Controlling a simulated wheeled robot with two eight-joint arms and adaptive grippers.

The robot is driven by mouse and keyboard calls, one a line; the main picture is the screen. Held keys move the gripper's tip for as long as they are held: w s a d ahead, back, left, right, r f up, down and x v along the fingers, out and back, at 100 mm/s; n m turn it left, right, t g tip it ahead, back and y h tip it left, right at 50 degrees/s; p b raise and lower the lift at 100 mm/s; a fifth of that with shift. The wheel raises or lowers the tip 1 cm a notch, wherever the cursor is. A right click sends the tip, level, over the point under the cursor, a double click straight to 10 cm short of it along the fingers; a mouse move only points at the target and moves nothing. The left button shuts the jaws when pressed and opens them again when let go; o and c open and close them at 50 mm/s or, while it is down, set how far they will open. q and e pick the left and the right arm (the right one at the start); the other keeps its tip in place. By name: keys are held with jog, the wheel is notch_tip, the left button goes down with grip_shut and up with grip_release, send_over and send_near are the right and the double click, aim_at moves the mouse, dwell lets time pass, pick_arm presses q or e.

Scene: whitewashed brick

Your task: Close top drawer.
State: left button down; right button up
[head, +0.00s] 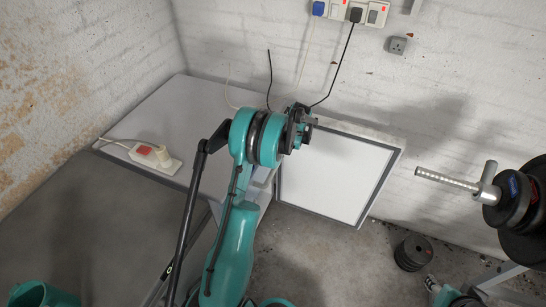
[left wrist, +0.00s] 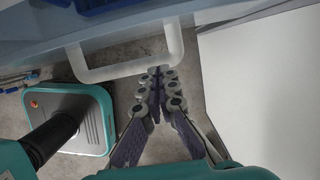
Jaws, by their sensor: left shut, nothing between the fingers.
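In the left wrist view a pale drawer front (left wrist: 225,14) runs across the top, with a white U-shaped handle (left wrist: 118,72) on it. Blue things lie behind its edge, so I see into an opening there. My left gripper (left wrist: 158,72) is shut and empty. Its fingertips appear at the handle's right end; I cannot tell whether they touch it. In the head view my teal arm covers the middle, and the gripper's fingers and the drawer handle are hidden.
A white grey-edged panel (head: 335,175) is right of my arm. Weight plates on a rack (head: 508,200) stand at far right. Cables hang from wall sockets (head: 352,12).

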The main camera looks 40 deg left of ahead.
pick_arm(q)
jog(key=p+v, duration=0.3)
jog(key=v, duration=0.5)
jog(key=w+d+f+g+y, duration=0.1)
jog(key=d+f+g+y, duration=0.2)
jog(key=d+f+y, duration=0.7)
jog(key=shift+y, duration=0.7)
jog(key=r+b+x, duration=0.1)
jog(key=x, duration=0.3)
jog(key=r+b+x, duration=0.1)
jog(key=b+x, duration=0.1)
jog(key=x, duration=0.3)
jog(key=a+r+b+x, duration=0.1)
jog(key=x, duration=0.4)
jog(key=shift+w+r+b, duration=0.1)
jog(key=shift+w+b, duration=0.05)
jog(key=shift+b, duration=0.25)
jog(key=shift+a+r, duration=0.1)
jog(key=shift+a, duration=0.15)
pick_arm(e)
jog(key=shift+f, duration=0.4)
pick_arm(q)
jog(key=s+a, duration=0.2)
jog(key=a, duration=0.7)
jog(key=shift+s, duration=0.15)
